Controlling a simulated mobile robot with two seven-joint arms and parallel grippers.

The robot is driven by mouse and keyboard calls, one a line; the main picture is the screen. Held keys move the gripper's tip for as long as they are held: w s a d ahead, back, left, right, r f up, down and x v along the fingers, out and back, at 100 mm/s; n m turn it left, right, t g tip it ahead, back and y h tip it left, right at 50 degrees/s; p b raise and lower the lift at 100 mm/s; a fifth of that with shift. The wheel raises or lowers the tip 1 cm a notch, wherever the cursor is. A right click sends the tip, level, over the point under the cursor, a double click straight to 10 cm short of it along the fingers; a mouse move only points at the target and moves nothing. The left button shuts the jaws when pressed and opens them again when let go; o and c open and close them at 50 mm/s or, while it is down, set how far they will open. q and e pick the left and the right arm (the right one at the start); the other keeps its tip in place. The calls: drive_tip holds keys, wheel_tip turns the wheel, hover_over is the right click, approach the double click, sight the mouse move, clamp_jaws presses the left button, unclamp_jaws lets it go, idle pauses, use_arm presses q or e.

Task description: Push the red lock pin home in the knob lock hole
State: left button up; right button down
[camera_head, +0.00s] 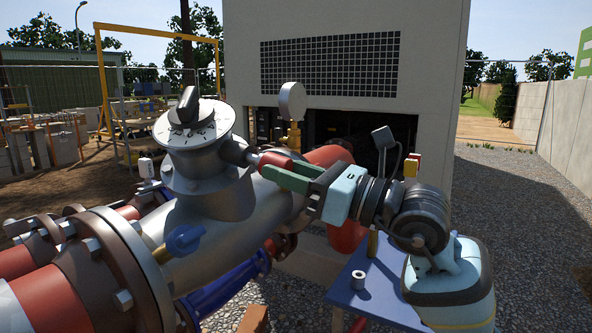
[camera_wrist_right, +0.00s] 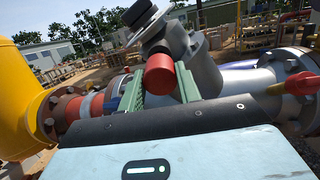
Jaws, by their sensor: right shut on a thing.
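The valve's round dial plate (camera_head: 195,124) with its black knob (camera_head: 187,104) tops a grey housing at centre left; the knob also shows in the wrist view (camera_wrist_right: 137,12). A grey stub (camera_head: 234,151) juts from the housing's right side. The red lock pin (camera_head: 268,160) lines up with this stub and its front end meets it; how deep it sits is hidden. My right gripper (camera_head: 283,172) has its green fingers shut on the pin. In the wrist view the pin's red end (camera_wrist_right: 160,74) shows between the fingers. My left gripper is out of view.
A pressure gauge (camera_head: 291,101) on a brass fitting stands just behind my right fingers. A blue table (camera_head: 372,286) with a small metal nut stands under my right arm. Gravel on the right is open.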

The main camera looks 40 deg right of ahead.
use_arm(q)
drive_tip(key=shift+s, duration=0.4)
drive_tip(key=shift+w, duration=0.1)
use_arm(e)
drive_tip(key=shift+w+a+r, duration=0.1)
drive_tip(key=shift+w, duration=0.05)
drive_tip(key=shift+w+a+r+p, duration=0.1)
drive_tip(key=shift+w+a+p, duration=0.15)
drive_tip(key=shift+w, duration=0.25)
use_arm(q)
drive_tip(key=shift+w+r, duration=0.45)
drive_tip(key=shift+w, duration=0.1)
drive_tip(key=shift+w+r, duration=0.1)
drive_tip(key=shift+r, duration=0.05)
use_arm(e)
drive_tip(key=shift+w+a, duration=0.15)
drive_tip(key=shift+w, duration=0.15)
drive_tip(key=c, duration=1.3)
unclamp_jaws()
drive_tip(key=shift+o, duration=1.3)
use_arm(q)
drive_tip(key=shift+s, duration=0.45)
use_arm(e)
drive_tip(key=shift+o, duration=0.8)
